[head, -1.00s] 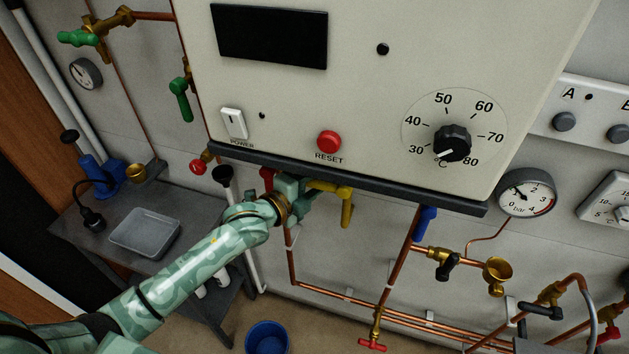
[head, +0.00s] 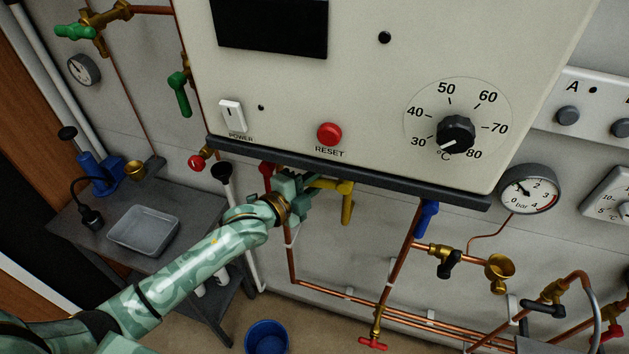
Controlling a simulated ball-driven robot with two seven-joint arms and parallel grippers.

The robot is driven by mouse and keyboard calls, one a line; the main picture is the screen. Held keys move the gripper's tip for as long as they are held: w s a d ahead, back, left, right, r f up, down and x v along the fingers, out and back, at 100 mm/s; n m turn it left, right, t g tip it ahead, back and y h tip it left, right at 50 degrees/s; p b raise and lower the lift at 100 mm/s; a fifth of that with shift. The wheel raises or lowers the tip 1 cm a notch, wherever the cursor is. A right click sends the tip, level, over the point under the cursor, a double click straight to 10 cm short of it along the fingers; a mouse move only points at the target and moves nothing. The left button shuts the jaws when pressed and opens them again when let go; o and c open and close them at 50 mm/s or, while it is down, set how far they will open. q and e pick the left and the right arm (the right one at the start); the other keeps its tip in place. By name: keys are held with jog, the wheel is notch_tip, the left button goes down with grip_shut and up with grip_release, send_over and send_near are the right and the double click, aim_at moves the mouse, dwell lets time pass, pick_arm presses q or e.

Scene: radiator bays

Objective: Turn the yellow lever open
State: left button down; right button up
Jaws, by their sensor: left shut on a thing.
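The yellow lever (head: 346,206) is under the lower edge of the white boiler. One part runs level to the left and another hangs straight down. My left gripper (head: 310,187) reaches up from the lower left and is shut on the left end of the level part. The fingers hide that end, and the valve behind is hard to make out. My right gripper is not in view.
The boiler's dark bottom edge (head: 350,176) is just above my left gripper. A red lever (head: 266,172) is close on its left, and a blue lever (head: 427,217) hangs to the right. Copper pipes (head: 350,303) run below. A blue bucket (head: 267,338) stands on the floor.

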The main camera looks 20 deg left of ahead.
pick_arm(q)
jog(key=d+f+n+t+y+b, duration=0.1)
jog(key=d+f+n+t+b, duration=0.2)
jog(key=n, duration=0.6)
jog(key=d+f+n+t+y+b, duration=0.1)
jog(key=d+f+n+t+b, duration=0.2)
jog(key=n+b, duration=0.3)
jog(key=shift+d+n+t+b, duration=0.35)
jog(key=shift+d+n+t, duration=0.05)
jog(key=shift+n, duration=1.2)
jog(key=shift+s, duration=0.15)
jog(key=c, duration=1.3)
grip_release()
jog(key=shift+r, duration=0.1)
jog(key=shift+o, duration=0.2)
jog(key=b+v, duration=0.1)
jog(key=v, duration=1.5)
jog(key=shift+b, duration=0.3)
